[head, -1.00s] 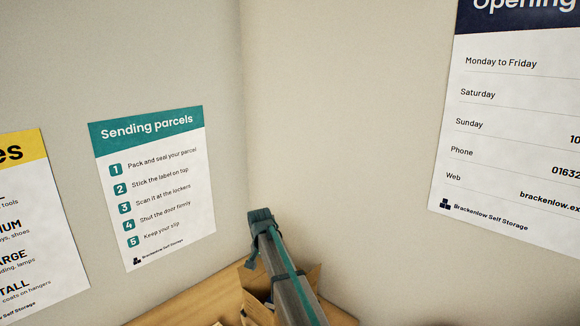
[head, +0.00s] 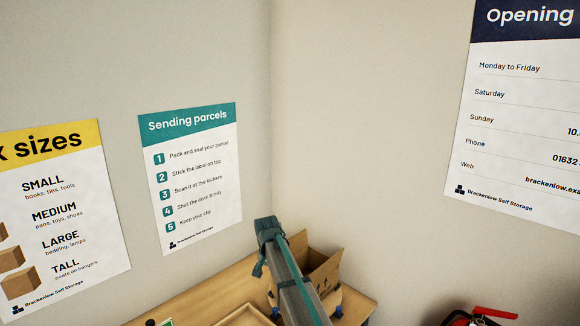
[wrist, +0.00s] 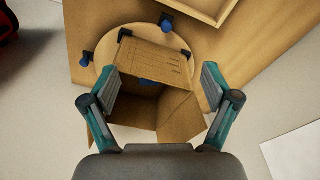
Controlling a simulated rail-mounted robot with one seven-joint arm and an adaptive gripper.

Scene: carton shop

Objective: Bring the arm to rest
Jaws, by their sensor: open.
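My gripper (wrist: 158,100) is open in the wrist view, its two fingers spread apart and nothing between their tips. Beyond it, an open cardboard carton (wrist: 152,60) stands on a round wooden disc (wrist: 103,58), with its flaps spread. I cannot tell the exact gap between the fingers and the carton. In the head view my arm rises in front of the carton (head: 318,262) and hides part of it; the fingers do not show there.
The wooden bench (head: 205,293) runs along the corner walls, with a shallow wooden tray (head: 245,317) on it. Blue knobs (wrist: 167,24) and black brackets sit around the disc. A red-handled thing (head: 493,313) is at lower right. Posters hang on the walls.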

